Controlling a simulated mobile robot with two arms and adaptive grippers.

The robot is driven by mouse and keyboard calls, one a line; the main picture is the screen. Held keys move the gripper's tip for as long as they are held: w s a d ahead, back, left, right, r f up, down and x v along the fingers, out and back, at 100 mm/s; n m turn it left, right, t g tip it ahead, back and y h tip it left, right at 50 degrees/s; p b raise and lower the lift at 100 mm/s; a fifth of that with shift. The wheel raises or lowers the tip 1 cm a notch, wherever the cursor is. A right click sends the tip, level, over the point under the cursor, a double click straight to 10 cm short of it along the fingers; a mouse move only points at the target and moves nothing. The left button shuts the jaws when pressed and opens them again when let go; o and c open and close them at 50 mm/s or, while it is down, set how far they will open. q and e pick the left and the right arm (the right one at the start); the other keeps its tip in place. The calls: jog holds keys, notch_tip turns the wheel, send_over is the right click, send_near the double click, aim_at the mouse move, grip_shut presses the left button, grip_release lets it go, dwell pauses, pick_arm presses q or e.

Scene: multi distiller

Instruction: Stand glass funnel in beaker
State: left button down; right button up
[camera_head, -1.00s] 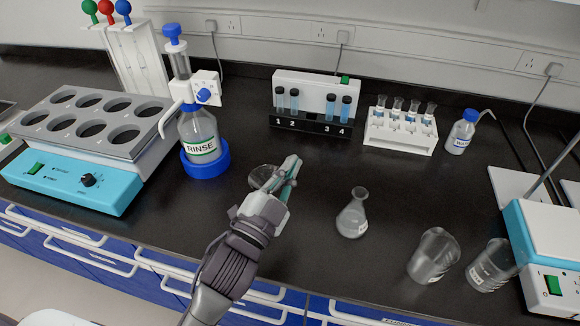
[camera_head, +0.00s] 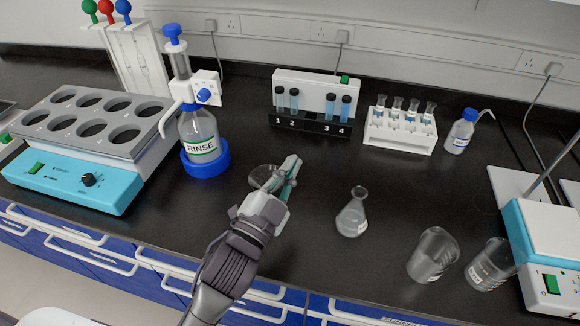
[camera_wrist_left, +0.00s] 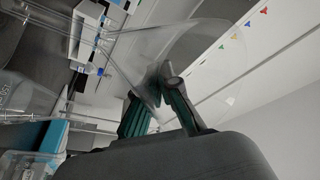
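The clear glass funnel (camera_head: 262,177) is at my left gripper (camera_head: 289,175) in the head view, left of the conical flask. In the left wrist view the funnel (camera_wrist_left: 200,50) shows large, its cone against the fingers (camera_wrist_left: 160,95) and its stem pointing left. The fingers are closed on the cone's wall. The funnel is tilted and appears to be off the bench. Two clear glass beakers stand at the front right, one beaker (camera_head: 432,256) left of the other beaker (camera_head: 490,265). Both look empty. My right gripper is not in view.
A conical flask (camera_head: 352,213) stands between my left gripper and the beakers. A rinse bottle (camera_head: 200,140) and heating block (camera_head: 75,185) are left. Tube racks (camera_head: 310,122) (camera_head: 400,138) and a small bottle (camera_head: 461,132) stand behind. A white-and-blue device (camera_head: 545,240) is right.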

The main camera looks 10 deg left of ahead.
pick_arm(q)
jog(key=shift+f+b, duration=0.45)
jog(key=shift+f, duration=0.2)
jog(key=shift+f+b, duration=1.85)
jog(key=shift+f, duration=0.8)
dwell(0.5)
jog(key=c, duration=1.2)
grip_release()
jog(key=shift+c, duration=0.2)
jog(key=shift+r, duration=0.1)
